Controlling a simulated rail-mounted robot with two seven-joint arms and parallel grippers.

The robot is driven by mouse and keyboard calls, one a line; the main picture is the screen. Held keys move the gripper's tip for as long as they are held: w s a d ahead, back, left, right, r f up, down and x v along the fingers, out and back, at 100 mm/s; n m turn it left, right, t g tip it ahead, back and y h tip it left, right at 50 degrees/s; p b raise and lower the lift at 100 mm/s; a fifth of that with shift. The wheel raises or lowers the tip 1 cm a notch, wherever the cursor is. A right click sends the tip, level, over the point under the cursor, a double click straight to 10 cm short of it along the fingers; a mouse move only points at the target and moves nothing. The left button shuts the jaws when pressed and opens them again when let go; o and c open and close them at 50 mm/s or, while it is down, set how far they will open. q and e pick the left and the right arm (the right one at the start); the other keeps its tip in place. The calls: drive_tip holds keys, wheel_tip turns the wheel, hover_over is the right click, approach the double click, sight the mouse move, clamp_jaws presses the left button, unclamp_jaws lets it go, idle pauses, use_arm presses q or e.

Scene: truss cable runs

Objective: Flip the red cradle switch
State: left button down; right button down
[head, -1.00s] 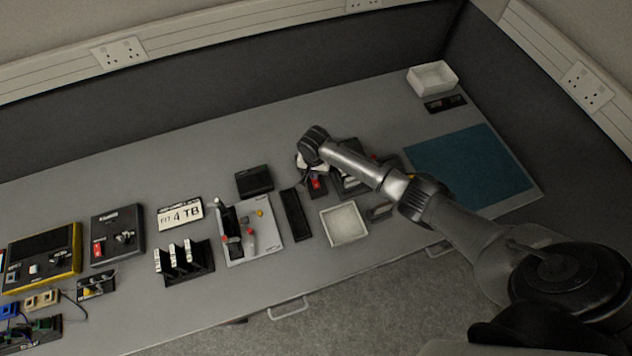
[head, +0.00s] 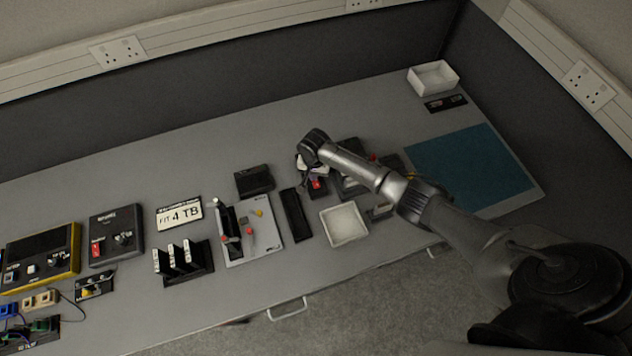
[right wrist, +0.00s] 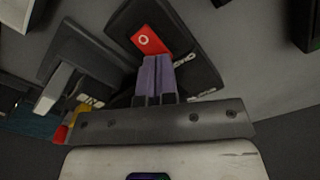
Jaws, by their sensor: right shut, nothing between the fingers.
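The red switch (right wrist: 151,41) is a rocker marked with a white O, set in a dark housing (right wrist: 193,68) in the right wrist view. It also shows in the head view as a small red patch (head: 316,184) under the end of my right arm. My right gripper (right wrist: 157,62) is shut, with its purple fingertips together and nothing between them. The tips lie at the near edge of the red rocker in the picture; I cannot tell whether they touch it. My left gripper is in neither view.
Another dark unit (right wrist: 77,62) with a grey lever stands beside the switch housing. In the head view, a pale square tray (head: 344,224) and a narrow black tray (head: 296,214) lie nearby. A second red switch (head: 97,248) sits far left. The teal mat (head: 470,170) is clear.

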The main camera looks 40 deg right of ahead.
drive_tip(key=shift+f+b, duration=0.3)
drive_tip(key=shift+f, duration=0.3)
idle(0.3)
wheel_tip(320, 180, up, 3)
drive_tip(key=p, duration=0.3)
drive_tip(key=shift+f, duration=0.1)
wheel_tip(320, 180, up, 4)
drive_tip(key=p, duration=0.5)
idle(0.6)
